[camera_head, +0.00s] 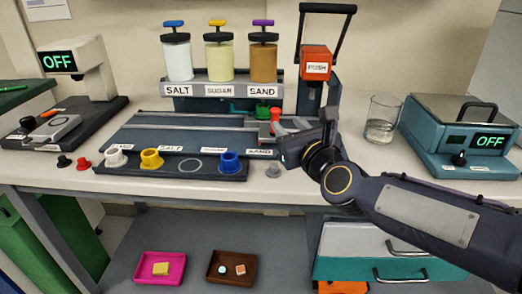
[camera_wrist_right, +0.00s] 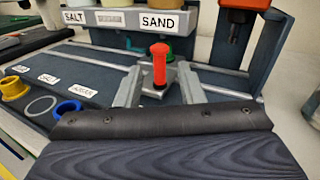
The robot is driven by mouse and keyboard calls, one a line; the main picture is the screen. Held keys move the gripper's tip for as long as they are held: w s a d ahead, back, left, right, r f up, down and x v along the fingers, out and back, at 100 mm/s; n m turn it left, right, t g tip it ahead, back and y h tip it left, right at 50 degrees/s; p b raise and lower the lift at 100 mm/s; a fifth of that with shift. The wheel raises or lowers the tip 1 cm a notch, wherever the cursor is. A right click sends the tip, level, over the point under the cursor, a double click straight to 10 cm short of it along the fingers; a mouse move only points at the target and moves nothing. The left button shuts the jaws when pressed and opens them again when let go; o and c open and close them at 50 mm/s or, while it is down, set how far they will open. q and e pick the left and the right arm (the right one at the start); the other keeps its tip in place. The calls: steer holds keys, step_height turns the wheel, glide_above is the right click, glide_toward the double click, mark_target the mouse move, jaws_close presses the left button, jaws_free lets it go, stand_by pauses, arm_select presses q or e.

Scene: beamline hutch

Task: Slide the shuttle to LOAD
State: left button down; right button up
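The shuttle (camera_head: 268,131) is a small grey carriage with a red upright handle and a green cup, on the rails near the right end of the track (camera_head: 190,130), below the SAND label. It shows in the right wrist view (camera_wrist_right: 158,82) with its red handle upright. My right gripper (camera_head: 283,138) is at the shuttle; in the wrist view its two grey fingers (camera_wrist_right: 160,88) stand apart, one on each side of the handle, with gaps visible. Whether they touch the carriage is unclear. A blurred label (camera_head: 118,147) marks the track's left front. My left gripper is out of view.
SALT, sugar and SAND hoppers (camera_head: 219,55) stand behind the track, with an orange PUSH press (camera_head: 316,65) at right. Coloured rings (camera_head: 151,159) sit along the front. A glass beaker (camera_head: 381,118) and a teal device reading OFF (camera_head: 460,135) are right of my arm.

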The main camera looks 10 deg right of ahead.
mark_target(277, 115)
steer(key=shift+w+a+f+m, duration=0.15)
steer(key=shift+f+m, duration=0.1)
steer(key=shift+m, duration=0.25)
steer(key=shift+w+r+h, duration=0.1)
steer(key=shift+w+h, duration=0.2)
steer(key=w, duration=0.7)
steer(key=shift+a, duration=0.4)
jaws_close()
